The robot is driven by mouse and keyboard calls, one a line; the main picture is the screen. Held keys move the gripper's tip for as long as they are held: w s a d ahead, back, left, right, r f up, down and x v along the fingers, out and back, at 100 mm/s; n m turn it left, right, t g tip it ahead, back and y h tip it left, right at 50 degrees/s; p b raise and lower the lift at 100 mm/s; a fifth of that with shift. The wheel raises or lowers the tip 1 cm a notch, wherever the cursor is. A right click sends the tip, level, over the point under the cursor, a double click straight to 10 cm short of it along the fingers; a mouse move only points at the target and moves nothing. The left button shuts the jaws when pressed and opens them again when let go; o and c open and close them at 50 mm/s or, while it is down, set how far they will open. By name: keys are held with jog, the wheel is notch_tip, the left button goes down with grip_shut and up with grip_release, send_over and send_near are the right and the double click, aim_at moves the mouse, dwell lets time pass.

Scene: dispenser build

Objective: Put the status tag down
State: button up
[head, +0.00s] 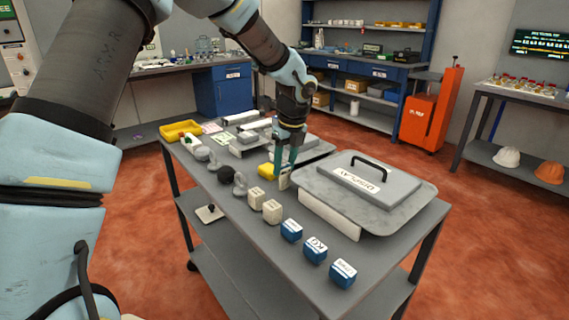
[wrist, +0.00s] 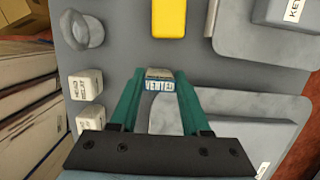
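In the head view my gripper (head: 286,167) points down over the grey cart, and the tag (head: 284,182) shows as a pale piece at the fingertips, low by the cart top (head: 235,205). I cannot tell whether the tag touches the surface. A yellow block (head: 268,171) lies just left of the fingers; it also shows in the wrist view (wrist: 169,18).
A grey tray with a handled lid (head: 362,185) stands close right of my gripper. Cream cubes (head: 272,211) and blue cubes (head: 315,249) line the cart's front edge.

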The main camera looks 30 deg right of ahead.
jog(key=o, duration=0.4)
jog(key=shift+o, duration=0.2)
notch_tip(320, 180, up, 12)
jog(key=s+b, duration=0.1)
jog(key=s, duration=0.1)
jog(key=shift+s+d, duration=0.15)
jog(key=shift+d, duration=0.1)
jog(key=a+f+n, duration=0.4)
jog(key=a+n, duration=0.8)
jog(key=a, duration=0.5)
jog(key=s+a+f+n+g, duration=0.1)
jog(key=a+f+n, duration=0.3)
jog(key=a+n, duration=0.9)
jog(key=a, duration=0.3)
jog(key=shift+s+a+n, duration=0.3)
jog(key=shift+a, duration=0.1)
jog(key=shift+o, duration=0.5)
jog(key=s+a+f+n, duration=0.2)
jog(key=s+a+n, duration=0.2)
jog(key=a+n, duration=0.2)
jog(key=shift+s+n+h, duration=0.15)
jog(key=shift+n+h, duration=0.15)
jog(key=shift+n, duration=0.3)
